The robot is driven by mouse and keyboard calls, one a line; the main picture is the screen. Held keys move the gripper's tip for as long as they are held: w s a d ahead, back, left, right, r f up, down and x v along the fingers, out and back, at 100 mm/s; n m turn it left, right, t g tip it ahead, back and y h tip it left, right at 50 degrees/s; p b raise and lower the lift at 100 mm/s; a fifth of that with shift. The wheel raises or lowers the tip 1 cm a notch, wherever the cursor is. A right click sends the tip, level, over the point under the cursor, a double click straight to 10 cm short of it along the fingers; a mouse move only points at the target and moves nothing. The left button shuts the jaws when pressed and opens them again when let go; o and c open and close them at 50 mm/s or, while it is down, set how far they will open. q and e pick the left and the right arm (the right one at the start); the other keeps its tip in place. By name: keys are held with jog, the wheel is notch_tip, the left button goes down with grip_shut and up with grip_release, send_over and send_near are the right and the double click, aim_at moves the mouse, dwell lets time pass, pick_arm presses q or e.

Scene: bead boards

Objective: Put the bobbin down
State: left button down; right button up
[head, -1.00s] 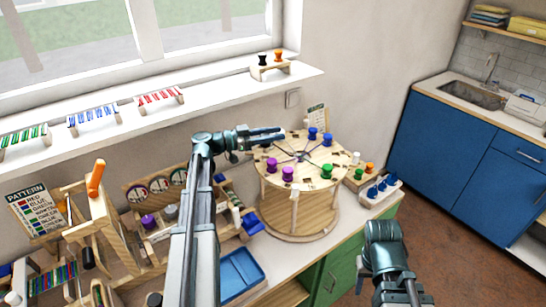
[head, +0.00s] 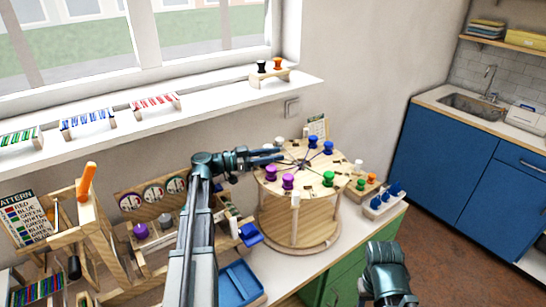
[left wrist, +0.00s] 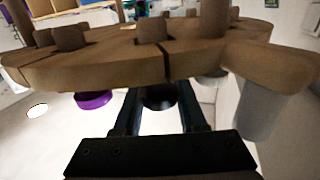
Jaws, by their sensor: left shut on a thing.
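The round wooden turntable (head: 262,189) stands on the counter with purple bobbins (head: 288,181), blue bobbins (head: 313,141) and a green bobbin (head: 328,178) on its top. My left gripper (head: 276,156) reaches over the turntable's back left edge. In the left wrist view my left gripper (left wrist: 159,110) is shut on a dark bobbin (left wrist: 158,97), mostly hidden by the fingers and close to the wooden disc (left wrist: 110,68). I cannot tell whether it touches the disc. My right gripper (head: 392,298) is low at the bottom edge, with its fingertips cut off.
A pale bobbin (head: 278,142) stands just behind my left gripper. A blue tray (head: 238,283) lies in front. The window sill (head: 205,103) holds small racks and a wooden stand (head: 268,77).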

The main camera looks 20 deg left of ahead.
pick_arm(q)
jog(key=shift+f, duration=0.25)
jog(key=c, duration=0.8)
grip_release()
jog(key=shift+r, duration=0.1)
jog(key=shift+o, duration=0.2)
jog(key=shift+r, duration=0.2)
jog(key=v, duration=0.7)
jog(key=shift+s+a, duration=0.15)
jog(key=shift+a, duration=0.05)
